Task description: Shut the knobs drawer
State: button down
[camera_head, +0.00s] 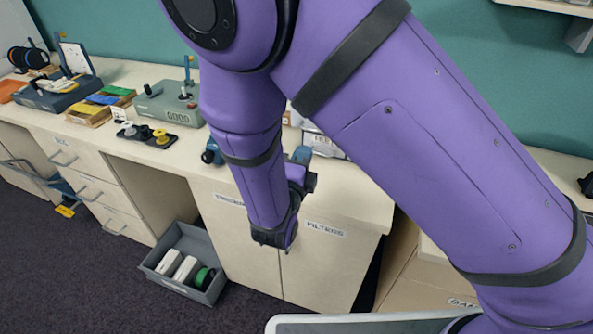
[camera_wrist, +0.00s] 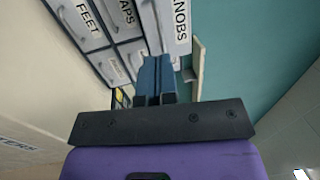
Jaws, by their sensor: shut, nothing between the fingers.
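The knobs drawer (camera_wrist: 168,28) is a grey front with a white KNOBS label and a handle, at the top of the wrist view. Its front looks larger and nearer than its neighbours, but I cannot tell how far it stands out. My gripper (camera_wrist: 156,62) has its blue fingers together and empty, with the tips at the near end of that front. I cannot tell whether they touch it. In the head view my gripper (camera_head: 302,154) is at the small drawer unit (camera_head: 324,142) on the counter, which my arm mostly hides.
Drawers marked FEET (camera_wrist: 82,20) and CAPS (camera_wrist: 124,18) sit beside the knobs drawer. A beige upright piece (camera_wrist: 198,65) stands to the right of the fingers. On the floor is a grey bin (camera_head: 186,262). A tray with knobs (camera_head: 147,134) lies left on the counter.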

jog(key=shift+x, duration=2.7)
jog(key=shift+w, duration=0.1)
jog(key=x, duration=0.3)
jog(key=f+x, duration=0.1)
jog(key=x, duration=0.3)
jog(key=f+x, duration=0.1)
jog(key=x, duration=0.3)
jog(key=shift+w+d, duration=0.15)
jog(key=shift+w, duration=0.1)
jog(key=shift+w+d+r, duration=0.1)
jog(key=shift+w, duration=0.05)
